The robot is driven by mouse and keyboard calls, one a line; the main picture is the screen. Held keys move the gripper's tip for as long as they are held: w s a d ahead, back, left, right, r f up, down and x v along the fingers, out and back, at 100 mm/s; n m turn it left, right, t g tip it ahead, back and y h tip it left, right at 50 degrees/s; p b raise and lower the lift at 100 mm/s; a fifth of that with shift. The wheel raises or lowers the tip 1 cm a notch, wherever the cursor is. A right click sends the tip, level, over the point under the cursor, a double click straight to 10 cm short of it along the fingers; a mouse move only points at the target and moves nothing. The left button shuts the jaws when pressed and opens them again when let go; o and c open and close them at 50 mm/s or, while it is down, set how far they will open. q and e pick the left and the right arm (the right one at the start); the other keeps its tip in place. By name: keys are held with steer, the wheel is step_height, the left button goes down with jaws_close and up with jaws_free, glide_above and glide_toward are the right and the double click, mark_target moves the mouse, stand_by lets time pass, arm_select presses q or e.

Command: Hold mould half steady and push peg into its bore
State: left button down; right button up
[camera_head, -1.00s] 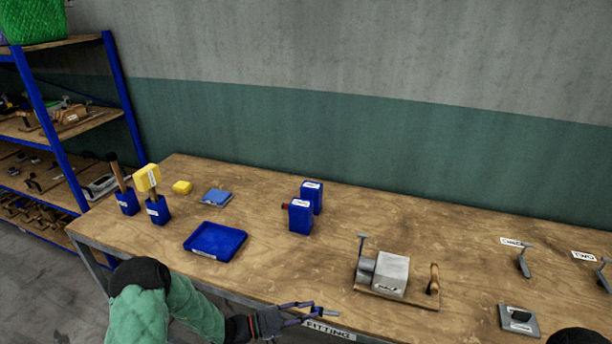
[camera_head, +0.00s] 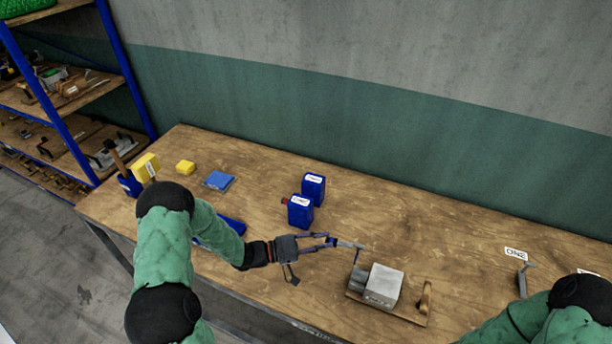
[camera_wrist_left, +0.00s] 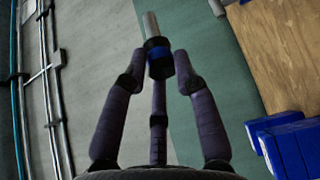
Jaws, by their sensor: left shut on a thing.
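The grey metal block (camera_head: 384,286), apparently the mould half, sits on a wooden base (camera_head: 411,316) on the bench. A shorter grey cylinder stands at its left side; no bore can be made out. My left gripper (camera_head: 333,242) is shut on a slim grey peg (camera_head: 351,245), above and left of the block. In the left wrist view the fingertips (camera_wrist_left: 161,72) close around the peg's dark blue and black collar, and its bare metal end (camera_wrist_left: 151,25) points away. My right arm enters at the lower right; its gripper is out of view.
Two blue bottles (camera_head: 301,212) stand behind my left gripper. A thin upright post (camera_head: 357,258) rises by the block, close to the peg. A blue tray (camera_head: 230,228) is partly hidden by my left arm.

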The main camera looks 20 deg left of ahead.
arm_select(q)
steer(key=s+d+m+g+h, duration=0.1)
steer(key=s+d+m+g, duration=0.45)
steer(key=s+g, duration=0.3)
steer(key=s+d+m+g+h, duration=0.2)
steer(key=s+d+m+g, duration=0.35)
steer(key=s+g, duration=0.3)
steer(key=s+a+f+m+g+y, duration=0.2)
steer(key=s+a+m+g+y, duration=0.4)
steer(key=y, duration=0.3)
steer(key=s+a+f+m+g+y, duration=0.2)
steer(key=s+a+m+g+y, duration=0.2)
steer(key=s+m+g+y, duration=0.35)
steer(key=w+a+m+t+y, duration=1)
steer(key=a+m+t+y, duration=0.3)
steer(key=y, duration=0.5)
steer(key=w+d+r+m+t+h, duration=0.1)
steer(key=w+d+r+m+t, duration=0.1)
steer(key=w+d+m+t, duration=0.4)
steer(key=w+d+r+m+t+h, duration=0.2)
steer(key=w+d+m+t, duration=0.4)
steer(key=w+t, duration=0.6)
steer(key=shift+w+m, duration=0.75)
steer(key=shift+w, duration=0.5)
